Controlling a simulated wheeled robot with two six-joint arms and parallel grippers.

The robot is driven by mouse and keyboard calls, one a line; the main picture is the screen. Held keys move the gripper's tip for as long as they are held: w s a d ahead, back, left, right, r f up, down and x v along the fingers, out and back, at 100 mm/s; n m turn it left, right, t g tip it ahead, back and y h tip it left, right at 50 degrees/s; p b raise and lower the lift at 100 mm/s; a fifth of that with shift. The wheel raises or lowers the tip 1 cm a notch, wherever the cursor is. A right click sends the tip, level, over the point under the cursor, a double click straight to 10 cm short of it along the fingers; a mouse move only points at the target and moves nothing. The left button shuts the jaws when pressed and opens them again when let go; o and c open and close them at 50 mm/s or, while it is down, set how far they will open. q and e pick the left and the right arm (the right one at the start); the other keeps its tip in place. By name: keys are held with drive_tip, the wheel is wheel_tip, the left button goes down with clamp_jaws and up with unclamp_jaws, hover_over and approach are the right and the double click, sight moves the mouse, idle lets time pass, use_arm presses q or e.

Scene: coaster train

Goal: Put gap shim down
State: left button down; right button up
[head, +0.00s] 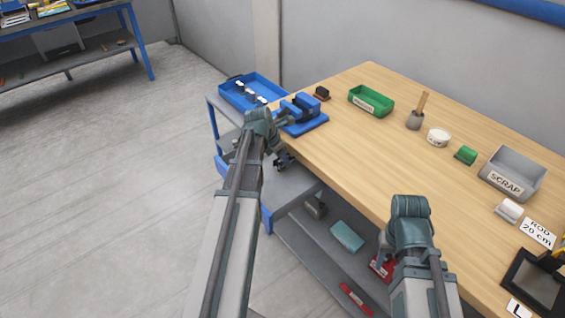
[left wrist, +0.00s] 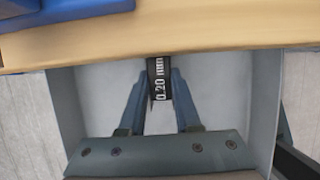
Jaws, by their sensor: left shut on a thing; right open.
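The gap shim (left wrist: 159,88) is a dark strip marked "0.20 mm" in white. In the left wrist view it stands between the two fingers of my left gripper (left wrist: 158,78), which is shut on it. In the head view my left gripper (head: 283,162) is at the left edge of the wooden bench, above the grey cart; the shim cannot be made out there. My right gripper (head: 381,262) is open, low beside the bench's front edge and partly hidden by its own arm.
A blue vise (head: 302,113) sits on the bench (head: 365,150) corner near my left gripper. A blue tray (head: 232,98) with small parts is on the cart behind. The middle of the bench is clear.

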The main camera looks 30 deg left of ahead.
use_arm(q)
drive_tip(key=shift+f, duration=0.2)
drive_tip(key=c, duration=0.6)
unclamp_jaws()
drive_tip(key=shift+r, duration=0.1)
drive_tip(key=shift+r, duration=0.1)
drive_tip(key=shift+s+r+p, duration=0.15)
drive_tip(key=shift+r+p, duration=0.35)
drive_tip(key=shift+p, duration=0.1)
drive_tip(key=p+v, duration=1)
drive_tip(key=v, duration=0.1)
